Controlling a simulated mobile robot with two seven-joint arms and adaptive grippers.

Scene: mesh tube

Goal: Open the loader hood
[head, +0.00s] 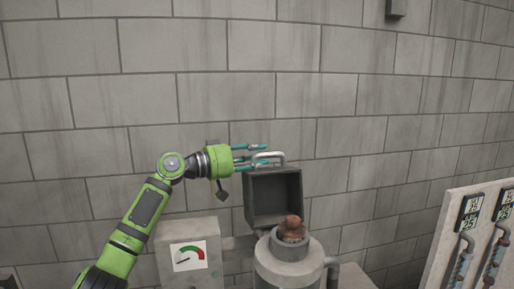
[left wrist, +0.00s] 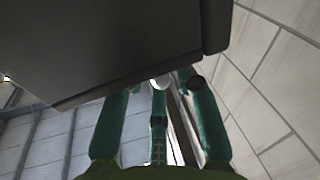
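The loader hood (head: 274,196) is a dark grey box with a hollow front facing me. It stands tipped up behind the round loader mouth (head: 290,251). A pale metal handle (head: 268,155) is on its top edge. My left gripper (head: 262,154) comes in from the left, its teal fingers spread apart beside the handle's left part. I cannot tell whether they touch it. In the left wrist view the hood (left wrist: 120,45) fills the top, and a bright bit, probably the handle, shows between the fingertips (left wrist: 165,86). My right gripper is not in view.
A reddish-brown lump (head: 291,225) sits in the loader mouth. A box with a dial gauge (head: 189,256) stands at the left, below my arm. A pale panel with gauges (head: 452,235) stands at the right. The grey block wall (head: 330,100) is close behind.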

